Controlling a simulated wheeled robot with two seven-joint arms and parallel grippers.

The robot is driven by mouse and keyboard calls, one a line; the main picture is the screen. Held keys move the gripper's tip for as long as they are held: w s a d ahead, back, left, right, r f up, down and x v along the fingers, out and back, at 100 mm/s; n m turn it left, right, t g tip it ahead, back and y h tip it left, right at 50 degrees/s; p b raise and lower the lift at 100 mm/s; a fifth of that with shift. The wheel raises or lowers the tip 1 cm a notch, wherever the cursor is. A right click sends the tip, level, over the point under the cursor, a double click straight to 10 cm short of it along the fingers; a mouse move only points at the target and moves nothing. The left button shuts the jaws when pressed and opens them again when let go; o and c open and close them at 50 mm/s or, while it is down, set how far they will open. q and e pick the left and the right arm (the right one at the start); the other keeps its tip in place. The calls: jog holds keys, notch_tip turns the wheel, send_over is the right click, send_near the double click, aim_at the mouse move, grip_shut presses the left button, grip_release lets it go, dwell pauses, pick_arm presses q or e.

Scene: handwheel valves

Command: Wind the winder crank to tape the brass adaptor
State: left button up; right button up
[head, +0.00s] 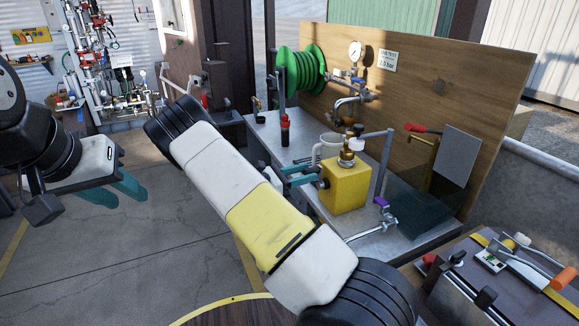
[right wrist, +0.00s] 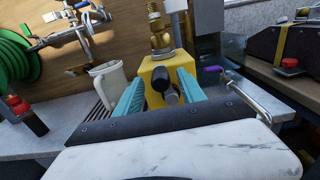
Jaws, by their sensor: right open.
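A yellow box (head: 345,189) stands on the metal bench, with a brass adaptor (head: 347,156) upright on top. The adaptor also shows in the right wrist view (right wrist: 157,28). A black knob (right wrist: 157,101), seemingly the winder crank's grip, faces me from the box's near side. My right gripper (right wrist: 160,82) is open, its teal fingers to either side of the knob without visibly closing on it. In the head view the right gripper (head: 303,175) is at the left of the box, partly behind my arm. My left gripper (head: 122,193) hangs open and empty over the floor, far left.
A grey mug (right wrist: 108,83) stands beside the box. A green hose reel (head: 299,70) and a gauge (head: 355,50) are on the wooden backboard. A purple-handled lever valve (head: 381,202) lies right of the box. A second bench with an orange-handled tool (head: 562,279) is at lower right.

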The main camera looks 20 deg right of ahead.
jog(key=shift+s+a, duration=0.25)
jog(key=shift+a, duration=1.25)
jog(key=shift+s+a, duration=0.2)
jog(key=shift+a, duration=1.25)
